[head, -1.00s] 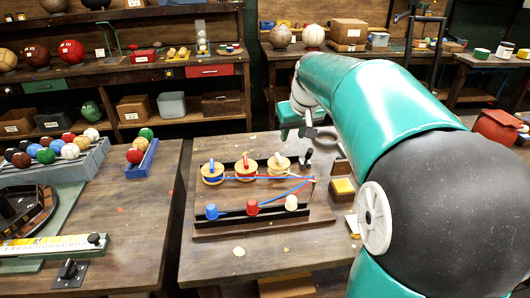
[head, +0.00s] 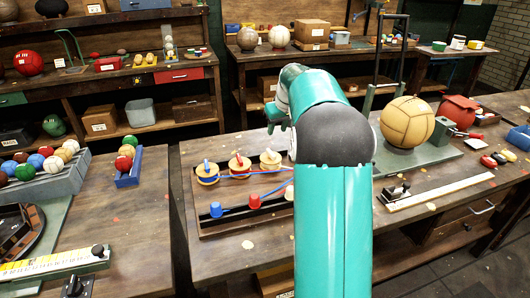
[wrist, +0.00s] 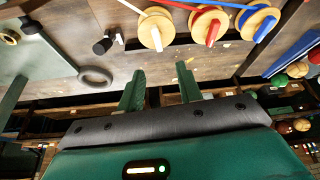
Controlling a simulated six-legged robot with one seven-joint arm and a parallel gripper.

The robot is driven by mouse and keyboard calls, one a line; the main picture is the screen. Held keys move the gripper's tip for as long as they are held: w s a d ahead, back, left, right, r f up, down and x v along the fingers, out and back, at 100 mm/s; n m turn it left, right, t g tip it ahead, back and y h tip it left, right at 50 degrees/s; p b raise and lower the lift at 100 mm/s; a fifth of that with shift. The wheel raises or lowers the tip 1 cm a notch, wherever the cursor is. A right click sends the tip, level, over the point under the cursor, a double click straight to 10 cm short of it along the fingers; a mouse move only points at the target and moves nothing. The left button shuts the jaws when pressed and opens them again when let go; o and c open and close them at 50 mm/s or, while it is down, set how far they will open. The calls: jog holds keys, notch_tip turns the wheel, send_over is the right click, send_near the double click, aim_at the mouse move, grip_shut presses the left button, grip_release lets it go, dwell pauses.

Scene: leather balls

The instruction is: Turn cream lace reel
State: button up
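The cream lace reel (head: 270,161) is a pale wooden disc with a white handle, rightmost of three reels on the dark board (head: 222,221). It also shows at the top of the wrist view (wrist: 157,30). The red-handled reel (head: 239,165) and blue-handled reel (head: 207,172) stand to its left. Red and blue laces run right from the reels. My gripper (wrist: 161,88) is open and empty in the wrist view, its two green fingers apart and clear of the reels. In the head view it is up behind the board, partly hidden by my arm.
A large tan ball (head: 407,121) stands on a plate to the right. A black ring (wrist: 95,75) lies on the bench. A ball tray (head: 128,167) is left.

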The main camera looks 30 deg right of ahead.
aim_at(271, 152)
jog(key=x, duration=1.3)
jog(key=shift+d+f, duration=0.3)
jog(key=shift+d, duration=0.05)
grip_shut()
